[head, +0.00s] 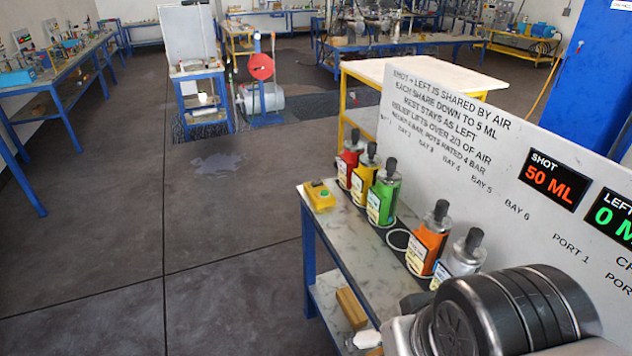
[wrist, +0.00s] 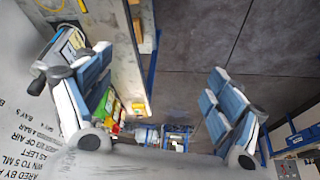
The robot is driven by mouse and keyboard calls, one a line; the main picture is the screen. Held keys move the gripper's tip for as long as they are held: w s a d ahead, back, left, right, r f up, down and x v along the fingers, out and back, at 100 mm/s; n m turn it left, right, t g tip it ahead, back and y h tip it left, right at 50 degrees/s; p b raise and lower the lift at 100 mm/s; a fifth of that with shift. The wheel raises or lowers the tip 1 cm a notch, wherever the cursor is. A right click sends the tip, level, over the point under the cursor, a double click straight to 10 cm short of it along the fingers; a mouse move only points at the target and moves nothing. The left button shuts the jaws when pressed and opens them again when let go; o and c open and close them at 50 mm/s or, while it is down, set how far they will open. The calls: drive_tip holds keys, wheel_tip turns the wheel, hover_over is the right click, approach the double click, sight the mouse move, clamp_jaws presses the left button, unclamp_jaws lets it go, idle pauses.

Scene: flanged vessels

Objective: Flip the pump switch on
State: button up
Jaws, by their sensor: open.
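A small yellow box (head: 319,196) with a green spot and a red spot on top sits at the far left corner of the bench. It looks like the pump switch, but its position is too small to read. A yellow shape in the wrist view (wrist: 138,108) appears to be the same box. My gripper (wrist: 158,68) is open and empty, its blue-padded fingers wide apart. The box shows between the fingers, farther off and not touched. In the head view my arm covers the lower right and I cannot make out the gripper clearly.
Several capped vessels, red (head: 349,158), yellow (head: 364,175), green (head: 383,195), orange (head: 428,240) and silver (head: 462,258), stand along the bench (head: 345,232). A lettered panel (head: 450,120) rises behind them, its SHOT display (head: 553,181) reading 50 ML. Floor left of the bench is clear.

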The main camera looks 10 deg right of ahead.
drive_tip(key=shift+c, duration=0.2)
clamp_jaws()
idle(0.9)
idle(1.2)
